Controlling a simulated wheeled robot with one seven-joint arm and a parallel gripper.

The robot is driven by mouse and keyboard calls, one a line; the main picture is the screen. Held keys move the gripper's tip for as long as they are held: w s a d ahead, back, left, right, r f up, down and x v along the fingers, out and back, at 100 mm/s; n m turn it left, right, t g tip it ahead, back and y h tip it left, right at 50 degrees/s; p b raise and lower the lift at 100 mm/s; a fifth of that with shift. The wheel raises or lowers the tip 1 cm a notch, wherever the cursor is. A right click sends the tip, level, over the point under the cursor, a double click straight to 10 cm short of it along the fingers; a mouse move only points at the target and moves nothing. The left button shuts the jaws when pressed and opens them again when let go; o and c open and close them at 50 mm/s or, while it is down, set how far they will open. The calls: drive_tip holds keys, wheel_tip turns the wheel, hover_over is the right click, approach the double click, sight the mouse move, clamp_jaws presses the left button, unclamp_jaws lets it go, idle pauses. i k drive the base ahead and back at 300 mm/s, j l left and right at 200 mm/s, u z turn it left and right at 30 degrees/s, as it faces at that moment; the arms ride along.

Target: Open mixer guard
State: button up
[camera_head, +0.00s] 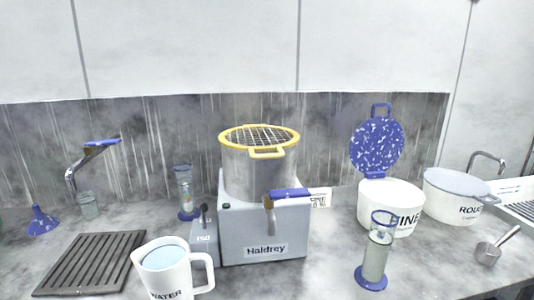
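The mixer (264,222) stands in the middle of the counter as a grey box marked "Haldrey" with a metal drum (255,172) on top. Its guard is a round wire mesh with a yellow rim (230,144). The guard lies flat over the drum's mouth, closed. A yellow loop handle (267,154) sticks out at the guard's front. A tap with a blue lever (290,193) is on the mixer's front. A small grey switch box (204,240) with a dark lever adjoins its left side. My gripper is not in view.
A white "WATER" jug (165,272) stands front left, beside a slatted drain mat (88,262). A blue-based hourglass-like cylinder (373,262) stands front right. Behind it is a white "FINE" tub (385,212) with its speckled blue lid (377,147) raised. A "ROUGH"-like tub (455,203) and metal scoop (488,252) are farther right.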

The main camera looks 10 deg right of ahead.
sight(260, 139)
drive_tip(key=i+l, duration=0.15)
drive_tip(key=l, duration=0.25)
drive_tip(key=i+l, duration=0.15)
drive_tip(key=l, duration=0.25)
drive_tip(key=i+l, duration=0.15)
drive_tip(key=l, duration=0.25)
drive_tip(key=i+l, duration=0.1)
drive_tip(key=l, duration=0.35)
drive_tip(key=i+u, duration=0.05)
